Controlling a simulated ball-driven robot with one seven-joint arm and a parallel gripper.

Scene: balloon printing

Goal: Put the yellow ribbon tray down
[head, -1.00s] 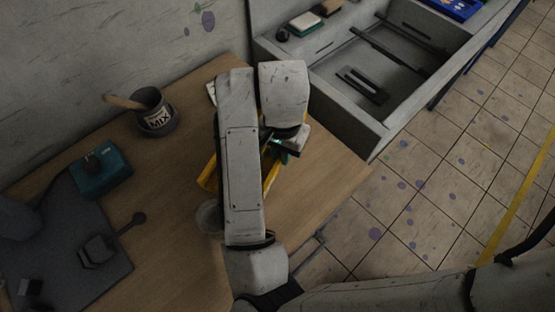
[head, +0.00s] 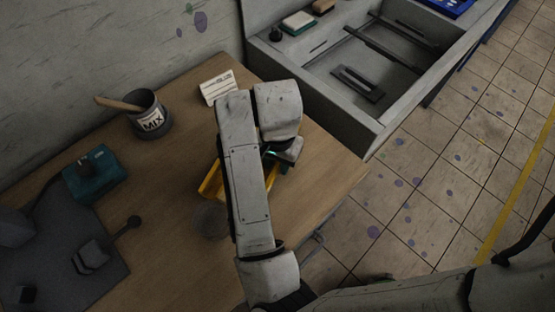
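The yellow ribbon tray (head: 212,181) is on or just above the wooden table (head: 180,220), below the middle of the head view. My arm covers most of it; a yellow edge shows on the left of the arm and a small piece on the right. My gripper (head: 276,157) is at the tray's right side, under my wrist. Its fingers are hidden, so I cannot tell whether they hold the tray. I also cannot tell whether the tray touches the table.
A white label card (head: 217,88) lies behind my arm. A MIX cup (head: 151,118) with a wooden stick, a teal box (head: 95,179) and a dark mat (head: 60,240) are on the left. A round clear dish (head: 209,220) is beside my arm. A grey trough (head: 335,95) stands behind right.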

